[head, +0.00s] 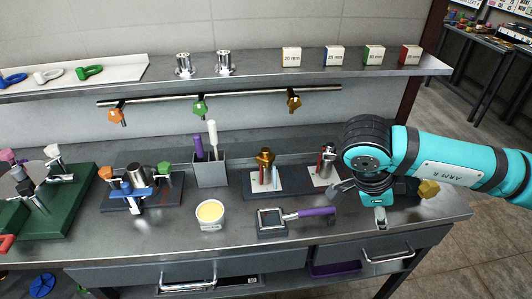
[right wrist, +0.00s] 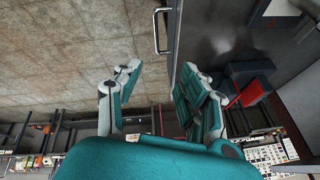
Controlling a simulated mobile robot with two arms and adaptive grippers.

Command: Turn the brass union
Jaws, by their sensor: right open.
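A brass-coloured fitting with a hex-shaped top (head: 265,158) stands upright on a small pale plate left of my right arm in the head view. It looks like the union. My right gripper (head: 362,203) is over the right part of the bench, to the right of the fitting and apart from it. Its two fingers are spread and nothing is between them in the right wrist view (right wrist: 160,70). The fitting is not seen in the right wrist view. Another brass-coloured piece (head: 428,188) shows just beyond my right wrist. My left gripper is not in view.
A purple-handled tool (head: 311,213) lies at the bench front, beside a white cup (head: 210,214). A red-and-steel fitting (head: 325,165) stands close to my right arm. A grey holder (head: 210,172) stands farther left. A rail (head: 225,97) with hanging pieces runs above.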

